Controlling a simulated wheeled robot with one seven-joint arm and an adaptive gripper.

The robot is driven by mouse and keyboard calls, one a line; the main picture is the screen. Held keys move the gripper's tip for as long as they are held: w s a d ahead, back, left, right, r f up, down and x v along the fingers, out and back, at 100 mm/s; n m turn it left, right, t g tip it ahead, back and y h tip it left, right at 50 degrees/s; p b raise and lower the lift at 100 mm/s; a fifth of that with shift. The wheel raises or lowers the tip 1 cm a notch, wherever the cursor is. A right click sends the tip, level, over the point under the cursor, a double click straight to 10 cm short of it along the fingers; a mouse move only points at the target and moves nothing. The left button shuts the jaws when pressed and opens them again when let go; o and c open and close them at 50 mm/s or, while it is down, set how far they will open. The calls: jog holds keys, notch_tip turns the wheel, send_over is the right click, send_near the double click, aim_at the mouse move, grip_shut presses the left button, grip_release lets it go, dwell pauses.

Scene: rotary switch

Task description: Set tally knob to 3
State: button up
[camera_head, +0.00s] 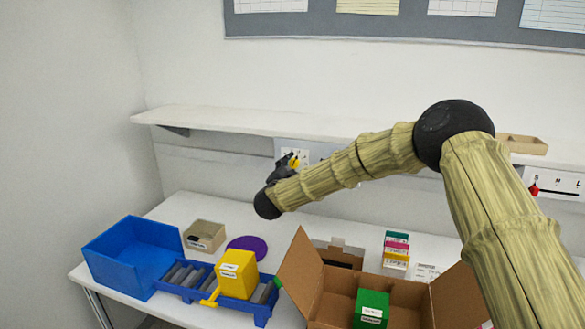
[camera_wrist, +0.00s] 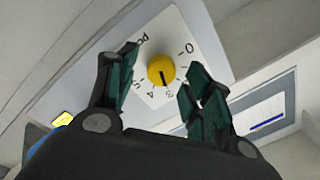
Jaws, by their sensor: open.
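The yellow tally knob (camera_wrist: 161,70) sits on a white dial plate (camera_wrist: 195,30) with printed numerals around it. A dark line on the knob points down in the wrist view, toward the 3 and 4 marks; I cannot tell exactly which. My gripper (camera_wrist: 162,68) is open, with one dark green finger on each side of the knob. Gaps show between the fingers and the knob, and nothing is held. In the head view my gripper (camera_head: 287,166) is at the wall under the shelf, in front of the knob (camera_head: 295,161), partly hiding the plate.
A shelf (camera_head: 230,123) runs just above the knob. A slider panel with a red handle (camera_head: 534,189) is at the right. Below, the table holds a blue bin (camera_head: 130,255), a yellow box (camera_head: 238,274), an open cardboard box (camera_head: 305,270) and a purple disc (camera_head: 247,246).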

jog(key=v, duration=1.1)
jog(key=shift+s, duration=0.15)
jog(key=shift+s+f, duration=0.1)
